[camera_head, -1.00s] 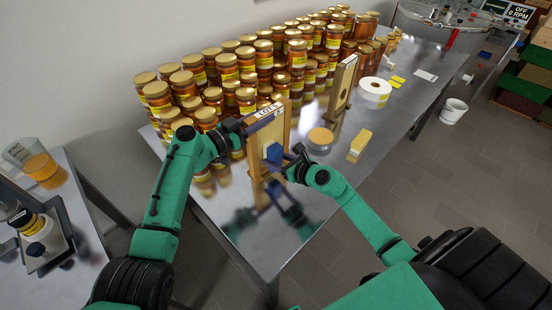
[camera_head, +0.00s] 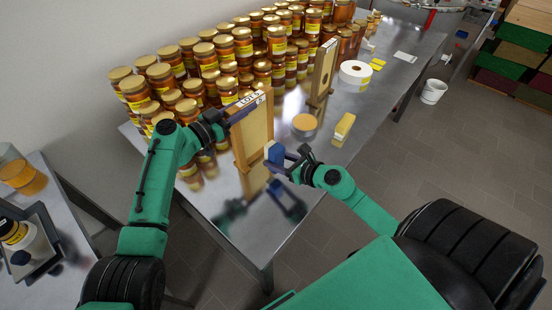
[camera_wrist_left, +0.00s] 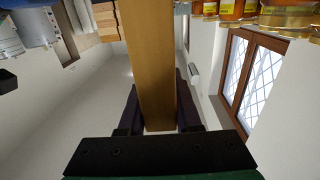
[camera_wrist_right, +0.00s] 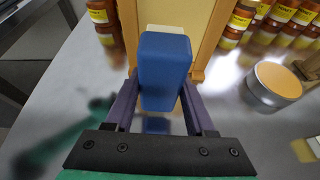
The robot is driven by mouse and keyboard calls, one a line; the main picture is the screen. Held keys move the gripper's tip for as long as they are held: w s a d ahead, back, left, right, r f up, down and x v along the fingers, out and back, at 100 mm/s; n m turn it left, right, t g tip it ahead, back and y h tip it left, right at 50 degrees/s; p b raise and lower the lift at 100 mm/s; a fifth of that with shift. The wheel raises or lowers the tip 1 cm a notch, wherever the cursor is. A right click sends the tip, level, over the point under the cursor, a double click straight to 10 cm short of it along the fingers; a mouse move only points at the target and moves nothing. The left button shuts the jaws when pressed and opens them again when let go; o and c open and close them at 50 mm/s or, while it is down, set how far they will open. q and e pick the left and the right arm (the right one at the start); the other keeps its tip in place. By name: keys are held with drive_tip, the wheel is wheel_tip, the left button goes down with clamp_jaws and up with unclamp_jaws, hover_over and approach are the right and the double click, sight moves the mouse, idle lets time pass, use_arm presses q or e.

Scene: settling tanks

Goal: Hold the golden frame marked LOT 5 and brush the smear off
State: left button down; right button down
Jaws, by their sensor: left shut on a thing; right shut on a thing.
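The golden frame (camera_head: 253,135) marked LOT 5 stands upright on the steel table, its label on the top bar. My right gripper (camera_head: 287,163) is shut on a blue brush (camera_wrist_right: 164,70) with a pale end. The brush is in front of the lower right part of the frame; I cannot tell whether it touches. I see no clear smear on the visible face.
Many honey jars (camera_head: 208,60) stand in rows behind the frame. Another wooden frame (camera_head: 322,72) stands further back. A round tin (camera_head: 304,124), a yellow block (camera_head: 343,128) and a white roll (camera_head: 355,71) are on the table to the right. The table's front area is clear.

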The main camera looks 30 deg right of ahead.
use_arm(q)
drive_tip(key=c, duration=0.5)
unclamp_jaws()
drive_tip(key=v, duration=1.2)
